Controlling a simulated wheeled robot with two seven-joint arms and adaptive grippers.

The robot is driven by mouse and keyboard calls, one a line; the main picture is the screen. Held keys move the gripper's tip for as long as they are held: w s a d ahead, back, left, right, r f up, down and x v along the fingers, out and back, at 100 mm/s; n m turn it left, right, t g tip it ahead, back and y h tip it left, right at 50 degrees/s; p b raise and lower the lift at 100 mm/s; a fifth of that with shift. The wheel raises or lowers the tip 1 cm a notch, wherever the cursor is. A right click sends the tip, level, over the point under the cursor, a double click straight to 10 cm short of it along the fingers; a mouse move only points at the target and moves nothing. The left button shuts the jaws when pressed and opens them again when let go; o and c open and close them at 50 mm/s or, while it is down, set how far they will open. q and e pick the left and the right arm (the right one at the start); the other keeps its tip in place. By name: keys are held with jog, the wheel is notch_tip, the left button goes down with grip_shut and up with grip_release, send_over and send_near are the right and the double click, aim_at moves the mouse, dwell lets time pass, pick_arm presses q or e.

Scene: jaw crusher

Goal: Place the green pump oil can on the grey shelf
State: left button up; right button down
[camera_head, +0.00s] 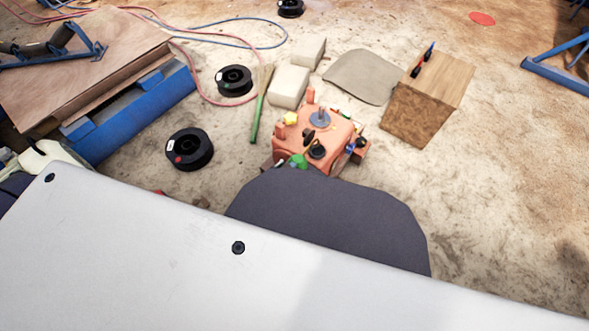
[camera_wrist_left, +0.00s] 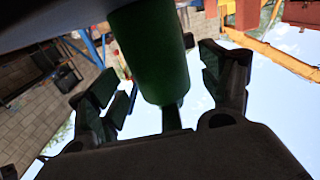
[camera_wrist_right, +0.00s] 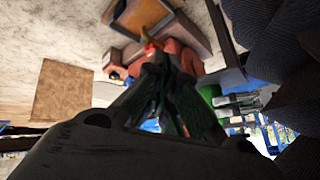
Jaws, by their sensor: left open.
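In the left wrist view a green cylindrical body (camera_wrist_left: 152,55), which looks like the pump oil can, hangs in from the top, with a narrower green part at its lower end. My left gripper (camera_wrist_left: 165,88) is open, with one finger on each side of it. Gaps show beside the green body, and I cannot tell whether anything touches it. My right gripper (camera_wrist_right: 160,85) has its fingers together in front of an orange machine, with nothing visible between them. Neither gripper shows clearly in the head view. I cannot identify the grey shelf for certain.
A broad light grey panel (camera_head: 150,240) with dark bolts covers the lower head view. Beyond stand the orange machine (camera_head: 335,135), a wooden block (camera_head: 428,95), pale blocks (camera_head: 288,87) and black spools (camera_head: 189,149). Open floor (camera_head: 500,180) lies to the right.

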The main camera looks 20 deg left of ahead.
pick_arm(q)
jog(key=p+v, duration=0.2)
jog(key=v, duration=0.7)
jog(key=shift+s+p, duration=0.3)
jog(key=shift+s, duration=0.05)
pick_arm(e)
jog(key=shift+g+h, duration=0.3)
jog(key=r, duration=0.4)
jog(key=shift+d+r, duration=0.35)
jog(key=shift+d, duration=0.05)
pick_arm(q)
jog(key=shift+a+r, duration=0.1)
pick_arm(e)
jog(key=shift+s+d+f, duration=0.1)
jog(key=shift+f, duration=0.05)
jog(key=shift+s+f, duration=0.2)
jog(key=shift+f, duration=0.05)
